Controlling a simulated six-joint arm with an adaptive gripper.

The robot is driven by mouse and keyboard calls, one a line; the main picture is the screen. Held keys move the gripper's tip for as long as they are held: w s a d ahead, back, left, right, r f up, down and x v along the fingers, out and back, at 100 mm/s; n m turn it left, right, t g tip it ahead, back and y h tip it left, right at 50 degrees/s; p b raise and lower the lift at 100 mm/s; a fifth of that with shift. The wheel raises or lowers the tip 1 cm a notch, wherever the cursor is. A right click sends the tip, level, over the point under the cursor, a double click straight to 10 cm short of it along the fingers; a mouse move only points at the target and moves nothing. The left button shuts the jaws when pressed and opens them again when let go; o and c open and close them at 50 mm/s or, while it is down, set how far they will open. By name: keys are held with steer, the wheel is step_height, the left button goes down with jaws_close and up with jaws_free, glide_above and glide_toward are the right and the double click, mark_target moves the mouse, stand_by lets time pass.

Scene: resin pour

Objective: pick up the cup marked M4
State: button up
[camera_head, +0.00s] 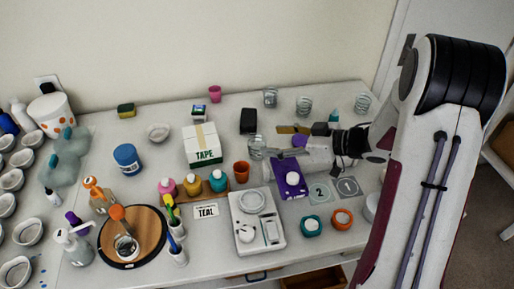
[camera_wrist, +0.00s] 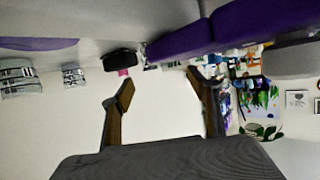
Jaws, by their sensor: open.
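Several clear cups stand on the table, and I cannot read a mark on any of them. One clear cup (camera_head: 257,147) stands just left of my gripper (camera_head: 281,140) in the head view. Others stand farther back: one cup (camera_head: 270,97), a second (camera_head: 304,105) and a third (camera_head: 362,103) at the right. Which cup is M4 I cannot tell.
A black box (camera_head: 248,121), an orange cup (camera_head: 241,171) and a tape box (camera_head: 202,147) stand left of my gripper. A purple packet (camera_head: 289,179) and a white scale (camera_head: 257,222) are in front. Numbered pads (camera_head: 319,192) lie to the right.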

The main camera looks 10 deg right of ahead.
mark_target(249, 140)
steer(key=shift+w+a+f, duration=0.1)
steer(key=shift+w+a, duration=0.05)
steer(key=shift+w, duration=0.05)
steer(key=shift+a, duration=0.1)
steer(key=shift+f+x, duration=0.2)
steer(key=shift+x, duration=2.35)
steer(key=shift+w, duration=0.1)
steer(key=c, duration=1.2)
